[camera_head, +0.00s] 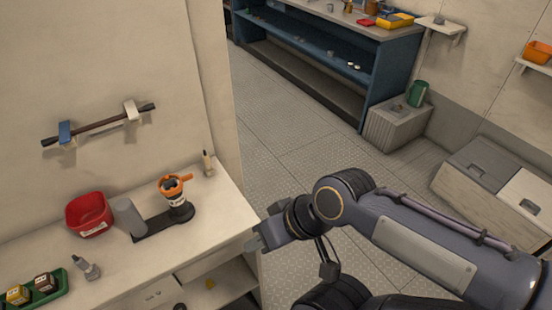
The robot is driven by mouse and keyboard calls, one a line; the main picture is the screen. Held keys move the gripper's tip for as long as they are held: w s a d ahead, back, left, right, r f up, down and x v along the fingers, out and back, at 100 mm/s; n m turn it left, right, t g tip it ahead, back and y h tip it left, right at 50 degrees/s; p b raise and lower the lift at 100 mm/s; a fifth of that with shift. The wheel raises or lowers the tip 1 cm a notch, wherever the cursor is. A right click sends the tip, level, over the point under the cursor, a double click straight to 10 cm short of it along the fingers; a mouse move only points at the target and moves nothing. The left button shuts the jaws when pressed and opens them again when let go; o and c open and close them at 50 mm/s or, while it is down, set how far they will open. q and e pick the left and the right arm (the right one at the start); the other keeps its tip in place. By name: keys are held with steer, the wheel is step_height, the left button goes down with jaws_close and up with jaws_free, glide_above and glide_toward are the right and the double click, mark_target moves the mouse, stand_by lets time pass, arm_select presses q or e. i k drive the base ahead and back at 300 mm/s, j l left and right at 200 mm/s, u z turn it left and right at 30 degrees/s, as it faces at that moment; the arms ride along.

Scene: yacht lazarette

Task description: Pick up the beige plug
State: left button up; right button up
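I cannot pick out the beige plug for certain. A small, pale beige upright piece (208,162) stands at the counter's far right corner by the wall end and may be it. A small grey-beige fitting (86,267) lies at the counter's front left. My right gripper (257,239) is at the counter's right front corner, well apart from both pieces. Its fingers are small and seen edge-on, so I cannot tell whether they are open. Nothing shows held in it. My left gripper is out of view.
The white counter (215,215) holds a red bin (88,215), a grey cylinder (129,217), an orange-topped device (175,192) and a green tray (37,289). A bar (98,125) hangs on the wall above. A blue workbench (390,75) stands across the open floor (285,105).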

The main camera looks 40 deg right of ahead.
mark_target(209, 170)
steer(key=l+z, duration=0.1)
steer(key=z, duration=0.7)
steer(key=k+u, duration=0.1)
steer(key=k, duration=0.55)
steer(key=u, duration=2.35)
steer(key=k+l+u, duration=0.25)
steer(key=l, duration=0.35)
steer(key=k+l+u, duration=0.2)
steer(key=l, duration=0.35)
steer(key=k+l+u, duration=0.25)
steer(key=l, duration=0.3)
steer(key=k+l+u, duration=0.2)
steer(key=k+l, duration=0.35)
steer(key=l, duration=0.2)
steer(key=k+l, duration=0.15)
steer(key=l, duration=0.2)
steer(key=k+l, duration=0.15)
steer(key=l, duration=0.2)
